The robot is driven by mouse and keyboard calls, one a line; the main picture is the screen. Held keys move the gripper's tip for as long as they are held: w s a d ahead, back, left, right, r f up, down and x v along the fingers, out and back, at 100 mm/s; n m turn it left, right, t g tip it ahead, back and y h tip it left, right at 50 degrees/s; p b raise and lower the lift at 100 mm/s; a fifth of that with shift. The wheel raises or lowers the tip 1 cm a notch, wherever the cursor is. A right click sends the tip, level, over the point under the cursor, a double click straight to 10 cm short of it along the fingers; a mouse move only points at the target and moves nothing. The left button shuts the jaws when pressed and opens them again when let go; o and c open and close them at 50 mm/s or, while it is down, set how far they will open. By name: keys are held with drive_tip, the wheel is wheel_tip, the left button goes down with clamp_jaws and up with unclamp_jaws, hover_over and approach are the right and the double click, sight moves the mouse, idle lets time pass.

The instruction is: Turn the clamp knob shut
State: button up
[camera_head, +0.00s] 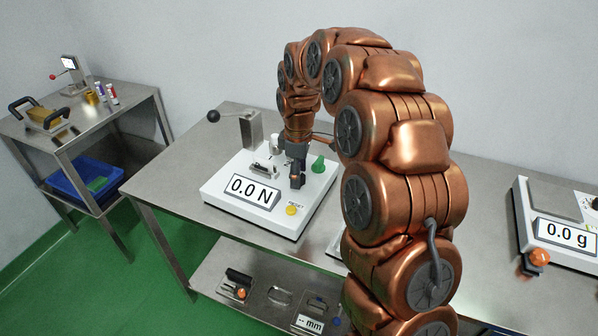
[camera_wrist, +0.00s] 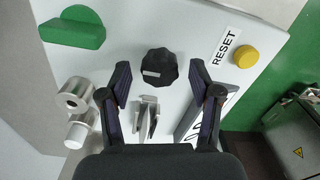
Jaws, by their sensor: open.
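A black faceted knob (camera_wrist: 158,66) with a white mark shows on the white tester (camera_head: 230,211), seen from above in the wrist view. A green handle-shaped knob (camera_wrist: 75,28) is at upper left there, and it also shows in the head view (camera_head: 318,164). No label tells which one is the clamp knob. My gripper (camera_wrist: 160,72) is open, pointing down, with the black knob between its fingertips in the picture; I see no contact. A metal clip (camera_wrist: 147,115) sits nearer the wrist.
A scale (camera_head: 565,235) reading 0.0 g stands at right. The steel table's left end (camera_head: 160,185) is clear.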

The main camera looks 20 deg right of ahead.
drive_tip(key=c, duration=1.1)
drive_tip(key=shift+c, duration=0.2)
drive_tip(key=shift+m, duration=0.3)
drive_tip(key=m+b, duration=0.2)
drive_tip(key=m, duration=0.1)
drive_tip(key=shift+f, duration=0.1)
drive_tip(key=m+b, duration=0.1)
drive_tip(key=m, duration=0.5)
drive_tip(key=shift+b, duration=0.3)
drive_tip(key=m, duration=0.4)
drive_tip(key=shift+d+b, duration=0.1)
drive_tip(key=shift+b, duration=0.25)
drive_tip(key=shift+m, duration=2.1)
